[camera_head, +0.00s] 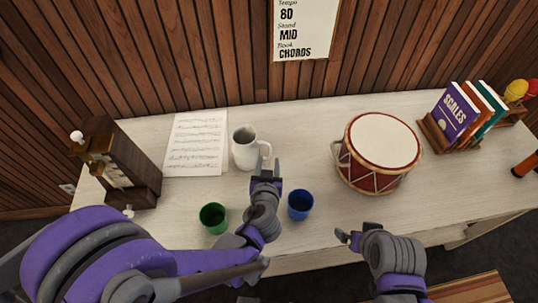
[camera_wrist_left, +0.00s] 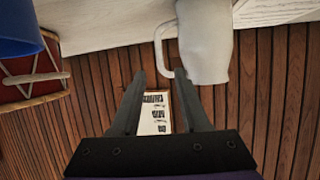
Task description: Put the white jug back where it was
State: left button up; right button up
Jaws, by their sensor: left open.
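The white jug (camera_head: 244,150) stands upright on the pale table, just right of the sheet music, with its handle on the right. My left gripper (camera_head: 265,170) is open and empty just in front of the handle. In the left wrist view the jug (camera_wrist_left: 207,45) appears upside down beyond the open fingers (camera_wrist_left: 162,78), with its handle in line with the gap between them. I cannot tell whether a finger touches it. My right gripper (camera_head: 349,238) is at the table's front edge, and its jaw opening is unclear.
A green cup (camera_head: 213,217) and a blue cup (camera_head: 300,204) stand near the front, either side of my left arm. A red drum (camera_head: 372,180) stands to the right, a wooden metronome (camera_head: 118,165) and sheet music (camera_head: 196,145) to the left, books (camera_head: 455,113) far right.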

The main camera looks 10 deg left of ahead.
pick_arm(q)
jog(key=s+a+g+y, duration=0.1)
jog(key=s+a+g, duration=0.4)
jog(key=s+a, duration=0.5)
jog(key=s+g, duration=0.1)
jog(key=s, duration=0.1)
jog(key=s+r+g+h, duration=0.1)
jog(key=s, duration=0.2)
jog(key=s+a+g+h, duration=0.1)
jog(key=s, duration=0.2)
jog(key=shift+r+m, duration=0.25)
jog(key=shift+m, duration=0.05)
